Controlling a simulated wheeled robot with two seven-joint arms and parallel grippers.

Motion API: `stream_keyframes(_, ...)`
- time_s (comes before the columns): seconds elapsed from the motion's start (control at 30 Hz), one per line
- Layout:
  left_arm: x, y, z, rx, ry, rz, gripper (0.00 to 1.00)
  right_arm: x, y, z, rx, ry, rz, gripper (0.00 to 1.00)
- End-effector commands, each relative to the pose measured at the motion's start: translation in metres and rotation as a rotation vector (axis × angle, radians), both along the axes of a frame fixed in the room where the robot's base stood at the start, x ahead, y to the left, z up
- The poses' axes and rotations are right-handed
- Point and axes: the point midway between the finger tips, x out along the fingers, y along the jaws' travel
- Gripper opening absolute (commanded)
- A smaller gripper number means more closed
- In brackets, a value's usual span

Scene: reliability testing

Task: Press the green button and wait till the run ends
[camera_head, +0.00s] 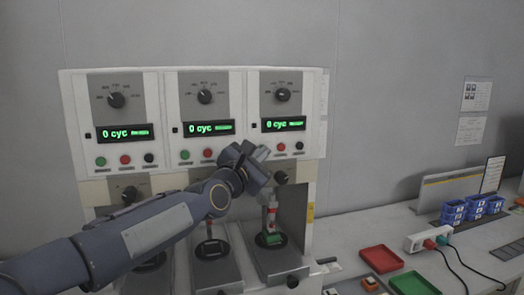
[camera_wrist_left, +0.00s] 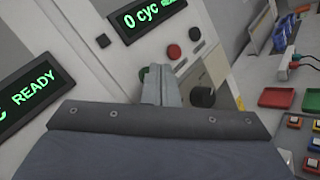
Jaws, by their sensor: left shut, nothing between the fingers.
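A white test machine (camera_head: 170,82) has three stations side by side, each with a dial, a display reading "0 cyc" and a row of buttons. My left gripper (camera_head: 262,153) is shut and empty, in front of the right station's button row. It hides that station's green button in the head view. In the left wrist view, the green button (camera_wrist_left: 143,73) shows partly behind my left gripper's shut fingers (camera_wrist_left: 158,72). Whether they touch it I cannot tell. The right station's display (camera_head: 284,124) is lit green. My right gripper is in neither view.
The red button (camera_head: 281,147) and black button (camera_head: 299,146) sit right of the fingers. A black knob (camera_wrist_left: 203,96) is close below them. Red tray (camera_head: 381,259), green tray (camera_head: 414,284), power strip (camera_head: 428,238) and blue bins (camera_head: 453,211) stand on the bench at right.

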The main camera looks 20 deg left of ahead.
Motion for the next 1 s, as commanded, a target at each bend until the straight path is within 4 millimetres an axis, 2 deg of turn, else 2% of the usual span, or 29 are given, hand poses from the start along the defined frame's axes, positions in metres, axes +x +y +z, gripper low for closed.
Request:
stream_keyframes(0.63,0.0065,0.0041,-0.0013,-0.001,0.002,0.0,0.0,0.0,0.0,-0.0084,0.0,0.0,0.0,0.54)
stream_keyframes(1.0,0.0046,0.0031,0.0,0.0,0.001,0.001,0.0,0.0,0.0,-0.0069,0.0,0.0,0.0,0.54)
